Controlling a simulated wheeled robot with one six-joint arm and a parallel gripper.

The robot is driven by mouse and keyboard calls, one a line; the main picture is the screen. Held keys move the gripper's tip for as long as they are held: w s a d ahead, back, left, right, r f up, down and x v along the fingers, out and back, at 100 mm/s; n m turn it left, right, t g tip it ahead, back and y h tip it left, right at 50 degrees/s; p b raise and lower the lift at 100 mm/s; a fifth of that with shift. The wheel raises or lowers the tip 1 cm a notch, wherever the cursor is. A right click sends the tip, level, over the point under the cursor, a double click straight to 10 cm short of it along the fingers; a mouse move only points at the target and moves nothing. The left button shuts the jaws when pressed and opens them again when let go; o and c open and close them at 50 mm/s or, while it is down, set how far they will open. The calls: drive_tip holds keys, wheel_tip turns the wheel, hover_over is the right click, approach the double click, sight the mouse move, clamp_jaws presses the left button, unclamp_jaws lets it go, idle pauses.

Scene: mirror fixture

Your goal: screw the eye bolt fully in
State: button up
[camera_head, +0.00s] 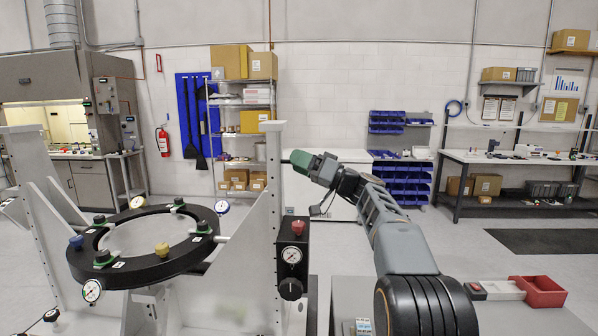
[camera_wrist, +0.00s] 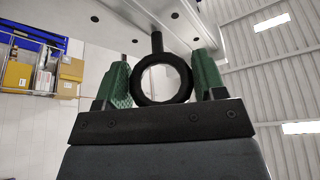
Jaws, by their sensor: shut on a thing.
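The eye bolt (camera_wrist: 157,43) is black, with a round ring and a straight shank. In the wrist view its ring sits between the two green fingers of my gripper (camera_wrist: 163,78), which is shut on it. The shank points away from the gripper and its end meets the pale plate of the fixture (camera_wrist: 120,28). How deep it sits in the plate cannot be told. In the head view my gripper (camera_head: 299,161) is right beside the tall white upright of the fixture (camera_head: 274,190), on its right side. The bolt is mostly hidden there.
A black ring frame (camera_head: 143,272) with coloured knobs and gauges is mounted left of the upright. A black box with a gauge (camera_head: 291,256) hangs on the upright, below my gripper. A red bin (camera_head: 538,291) stands on a grey table at the lower right.

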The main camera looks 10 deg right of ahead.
drive_tip(key=m+h, duration=0.1)
drive_tip(key=m, duration=0.2)
drive_tip(key=m+t+h, duration=0.1)
drive_tip(key=m+h, duration=0.1)
drive_tip(key=m, duration=0.2)
drive_tip(key=shift+r+t, duration=0.15)
drive_tip(key=shift+t, duration=0.15)
drive_tip(key=shift+m+h+p, duration=0.8)
drive_tip(key=shift+m+p, duration=0.45)
drive_tip(key=shift+m, duration=1.05)
drive_tip(key=o, duration=0.9)
drive_tip(key=b+v, duration=0.3)
drive_tip(key=v, duration=1.1)
drive_tip(key=shift+b, duration=0.4)
